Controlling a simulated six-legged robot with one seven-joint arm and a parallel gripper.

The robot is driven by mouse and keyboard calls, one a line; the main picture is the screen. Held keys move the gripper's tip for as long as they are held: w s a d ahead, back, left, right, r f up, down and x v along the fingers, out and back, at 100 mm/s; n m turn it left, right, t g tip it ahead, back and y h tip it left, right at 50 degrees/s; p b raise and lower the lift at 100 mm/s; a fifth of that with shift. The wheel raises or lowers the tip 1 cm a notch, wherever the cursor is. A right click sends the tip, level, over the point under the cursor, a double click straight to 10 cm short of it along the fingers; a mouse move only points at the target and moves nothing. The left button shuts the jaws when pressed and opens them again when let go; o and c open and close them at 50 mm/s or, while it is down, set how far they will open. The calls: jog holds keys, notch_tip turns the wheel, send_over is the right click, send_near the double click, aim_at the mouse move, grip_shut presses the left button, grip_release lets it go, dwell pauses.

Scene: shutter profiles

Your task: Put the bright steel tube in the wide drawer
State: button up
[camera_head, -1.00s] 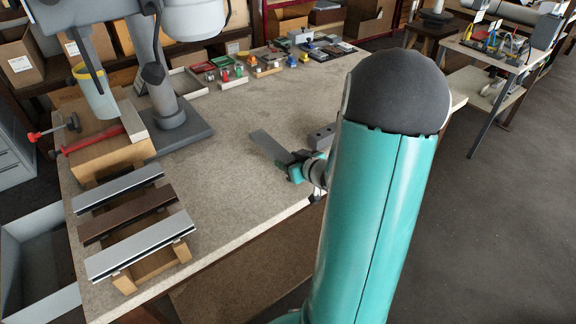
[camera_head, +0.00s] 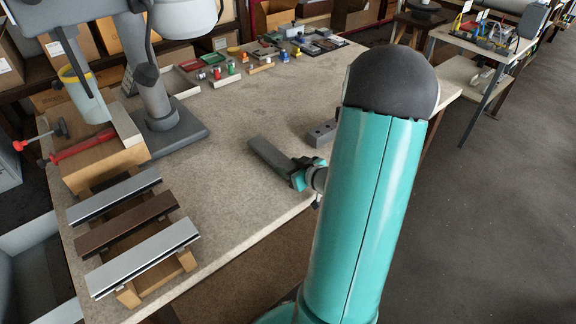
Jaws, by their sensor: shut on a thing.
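My gripper (camera_head: 299,176) is shut on one end of a grey rectangular metal tube (camera_head: 268,154). The tube points up and left from the jaws, above or close to the bench top; the gap cannot be told. It looks dull grey here, and I cannot be sure it is the bright steel one. A wide, grey, open drawer or bin (camera_head: 32,237) shows at the lower left beside the bench, cut by the picture edge. Only part of its inside shows.
Two silver profiles (camera_head: 145,256) and a brown one (camera_head: 125,223) lie on a wooden rack (camera_head: 187,260). A grey machine (camera_head: 168,130), a red-handled tool (camera_head: 82,145) and a grey block (camera_head: 321,134) stand near. The middle bench top (camera_head: 235,200) is clear.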

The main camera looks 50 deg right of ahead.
jog(key=shift+s+d+r, duration=0.1)
jog(key=shift+s+r, duration=0.05)
jog(key=shift+s, duration=0.2)
jog(key=shift+w+f, duration=0.15)
jog(key=shift+f, duration=0.1)
jog(key=o, duration=1.1)
jog(key=shift+s, duration=0.25)
jog(key=shift+o, duration=1.3)
jog(key=shift+w+f, duration=0.1)
jog(key=shift+w, duration=0.05)
jog(key=v, duration=1.4)
jog(key=shift+w+r, duration=0.2)
jog(key=shift+r, duration=0.05)
